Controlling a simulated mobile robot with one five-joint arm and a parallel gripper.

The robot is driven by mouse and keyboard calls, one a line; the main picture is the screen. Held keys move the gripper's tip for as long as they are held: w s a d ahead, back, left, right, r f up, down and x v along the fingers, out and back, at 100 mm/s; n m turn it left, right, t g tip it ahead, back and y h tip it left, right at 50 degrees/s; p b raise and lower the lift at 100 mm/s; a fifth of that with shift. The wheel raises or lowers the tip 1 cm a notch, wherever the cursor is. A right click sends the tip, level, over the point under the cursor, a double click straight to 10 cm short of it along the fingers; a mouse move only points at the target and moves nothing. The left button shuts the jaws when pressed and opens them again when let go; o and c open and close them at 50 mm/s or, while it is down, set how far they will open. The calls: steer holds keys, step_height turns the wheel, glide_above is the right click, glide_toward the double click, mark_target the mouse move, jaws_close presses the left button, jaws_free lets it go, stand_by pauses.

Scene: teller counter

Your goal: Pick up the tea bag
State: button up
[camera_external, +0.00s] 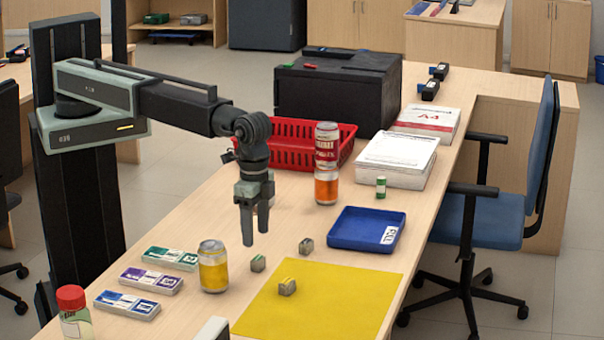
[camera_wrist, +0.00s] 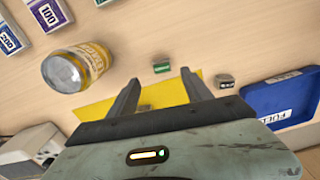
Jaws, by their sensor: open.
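No object is plainly a tea bag; several small block-like packets lie near my gripper, and I cannot tell which is the tea bag. One packet (camera_external: 258,263) stands on the bare counter and shows a green labelled face in the wrist view (camera_wrist: 161,66). A second packet (camera_external: 306,245) lies to its right, with a dark label in the wrist view (camera_wrist: 224,79). A third packet (camera_external: 287,287) with a yellow stripe lies on the yellow sheet (camera_external: 345,305). My gripper (camera_external: 256,239) points down above the counter, open and empty, with the green-labelled packet just beyond its fingertips (camera_wrist: 160,88).
A yellow can (camera_external: 213,270) stands left of the packets. A blue tray (camera_external: 345,238) is to the right. Stacked cans (camera_external: 326,188) and a red basket (camera_external: 284,160) stand behind. Banknote stacks (camera_external: 151,280) and a red-capped jar (camera_external: 73,315) are at the left.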

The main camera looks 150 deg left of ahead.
mark_target(258, 258)
steer(key=f+b, duration=0.5)
steer(key=f, duration=0.1)
steer(key=shift+a+f+b, duration=0.2)
steer(key=shift+f+b, duration=0.2)
steer(key=shift+r, duration=0.15)
jaws_close()
